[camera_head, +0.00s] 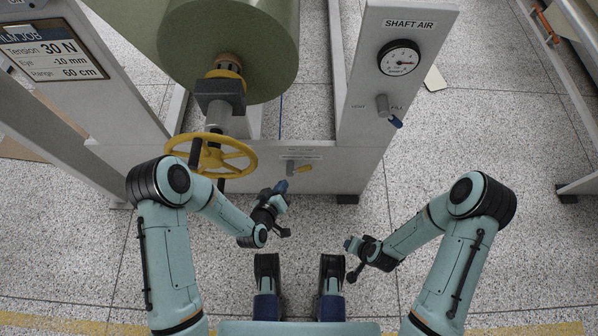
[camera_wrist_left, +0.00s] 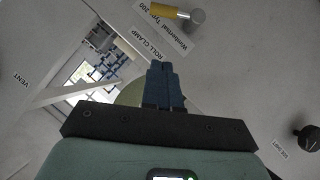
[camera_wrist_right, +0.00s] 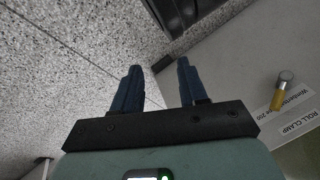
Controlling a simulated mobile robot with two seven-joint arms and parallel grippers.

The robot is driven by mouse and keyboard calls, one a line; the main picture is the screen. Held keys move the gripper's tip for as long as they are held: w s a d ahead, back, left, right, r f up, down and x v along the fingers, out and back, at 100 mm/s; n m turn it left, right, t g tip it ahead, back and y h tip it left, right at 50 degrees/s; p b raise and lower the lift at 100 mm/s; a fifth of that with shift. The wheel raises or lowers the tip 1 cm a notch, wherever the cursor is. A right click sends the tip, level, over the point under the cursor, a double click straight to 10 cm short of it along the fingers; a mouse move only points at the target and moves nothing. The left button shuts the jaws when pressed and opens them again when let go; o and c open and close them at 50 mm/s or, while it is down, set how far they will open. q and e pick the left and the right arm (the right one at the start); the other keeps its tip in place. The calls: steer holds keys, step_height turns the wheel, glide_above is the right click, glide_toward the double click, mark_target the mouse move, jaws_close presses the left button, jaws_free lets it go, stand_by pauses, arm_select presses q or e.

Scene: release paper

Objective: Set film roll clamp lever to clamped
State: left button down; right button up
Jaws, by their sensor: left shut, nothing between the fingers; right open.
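The roll clamp lever (camera_head: 302,168) is a short yellow handle on a grey hub, on the pale front panel of the machine. It also shows at the top of the left wrist view (camera_wrist_left: 166,11), beside the ROLL CLAMP label (camera_wrist_left: 150,45), and at the right of the right wrist view (camera_wrist_right: 277,100). My left gripper (camera_head: 281,187) is just below and left of the lever in the head view. Its blue fingers (camera_wrist_left: 165,72) are together and empty, apart from the lever. My right gripper (camera_head: 349,244) hangs lower right, away from the panel, its fingers (camera_wrist_right: 158,85) apart and empty.
A yellow handwheel (camera_head: 238,156) stands left of the lever, below the green film roll (camera_head: 250,50). The SHAFT AIR post (camera_head: 370,100) carries a gauge (camera_head: 399,58) and a blue-tipped valve lever (camera_head: 394,121). The speckled floor (camera_head: 460,150) right of the post is mostly clear.

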arm_select(q)
steer(key=shift+r, duration=0.1)
steer(key=shift+w, duration=0.1)
steer(key=s+d+f+b+x, duration=0.1)
steer(key=b+x, duration=0.3)
steer(key=x, duration=0.8)
steer(key=shift+d+f+b, duration=0.3)
steer(key=shift+f, duration=0.35)
arm_select(e)
steer(key=s+d+f+g, duration=0.1)
steer(key=s+f+g, duration=0.2)
steer(key=s+f, duration=0.4)
steer(key=shift+s+d+f+m, duration=0.15)
steer(key=shift+s+m, duration=0.15)
steer(key=shift+s, duration=0.8)
steer(key=shift+w, duration=0.1)
